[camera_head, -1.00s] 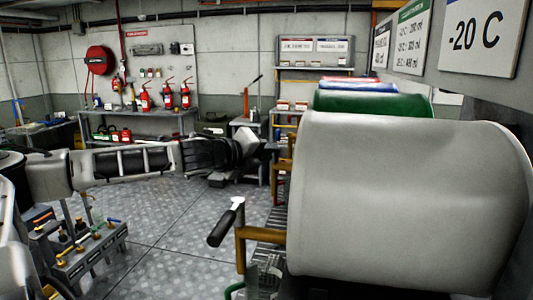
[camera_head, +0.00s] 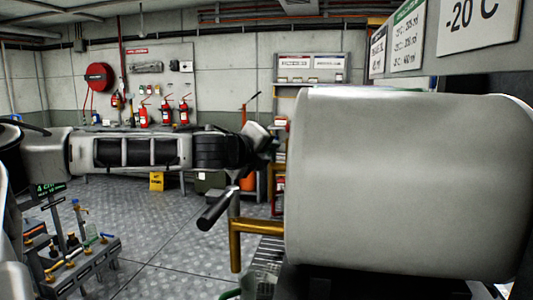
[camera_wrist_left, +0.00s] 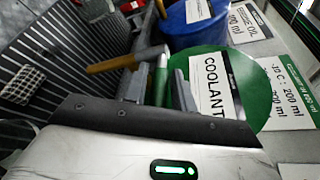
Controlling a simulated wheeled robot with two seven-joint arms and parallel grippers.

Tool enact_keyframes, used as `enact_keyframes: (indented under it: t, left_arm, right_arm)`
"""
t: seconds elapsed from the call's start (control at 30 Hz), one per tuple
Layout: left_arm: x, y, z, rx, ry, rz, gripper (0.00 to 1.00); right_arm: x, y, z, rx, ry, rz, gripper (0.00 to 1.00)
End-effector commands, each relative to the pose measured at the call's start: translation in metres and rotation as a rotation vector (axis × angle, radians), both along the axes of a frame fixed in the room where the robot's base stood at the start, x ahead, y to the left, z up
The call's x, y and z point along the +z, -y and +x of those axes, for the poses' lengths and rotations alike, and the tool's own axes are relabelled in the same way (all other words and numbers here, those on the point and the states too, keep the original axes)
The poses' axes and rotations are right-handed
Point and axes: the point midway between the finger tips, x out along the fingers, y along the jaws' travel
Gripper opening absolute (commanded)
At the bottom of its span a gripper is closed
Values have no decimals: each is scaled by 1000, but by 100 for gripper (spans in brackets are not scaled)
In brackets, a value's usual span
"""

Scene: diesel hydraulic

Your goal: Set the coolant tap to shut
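The green coolant drum (camera_wrist_left: 236,75), with a white COOLANT label, shows in the left wrist view. A brass pipe (camera_wrist_left: 112,63) ends there in a grey valve with a green lever (camera_wrist_left: 161,82), which looks like the coolant tap. My left gripper (camera_wrist_left: 158,88) is open, its two fingers apart on either side of the green lever; I cannot tell if they touch it. In the head view, my left gripper (camera_head: 266,142) is beside the left edge of the pale drum, partly hidden. The green drum and its tap are hidden there. My right gripper is not in view.
A large pale drum (camera_head: 410,185) fills the right of the head view. Its brass pipe (camera_head: 256,227) and black lever (camera_head: 217,208) stick out left, below my left arm. A blue drum (camera_wrist_left: 190,28) stands beyond the green one.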

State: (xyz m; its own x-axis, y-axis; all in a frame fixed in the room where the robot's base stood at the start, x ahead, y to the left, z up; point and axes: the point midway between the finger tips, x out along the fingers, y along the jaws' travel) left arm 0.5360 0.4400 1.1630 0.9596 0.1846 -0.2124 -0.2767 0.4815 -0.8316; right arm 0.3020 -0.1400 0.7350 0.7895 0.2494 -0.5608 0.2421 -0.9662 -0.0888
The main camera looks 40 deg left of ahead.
Motion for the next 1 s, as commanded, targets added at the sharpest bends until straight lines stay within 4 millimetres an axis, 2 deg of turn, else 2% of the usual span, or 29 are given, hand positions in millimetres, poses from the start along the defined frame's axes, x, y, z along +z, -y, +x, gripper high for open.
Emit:
enact_keyframes:
  t: [0.43,1.0]
  left_arm:
    - [2,0,-3,0,3,-2,38]
    - [11,8,-40,-2,7,3,38]
  right_arm:
    - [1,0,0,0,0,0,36]
    - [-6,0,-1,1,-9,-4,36]
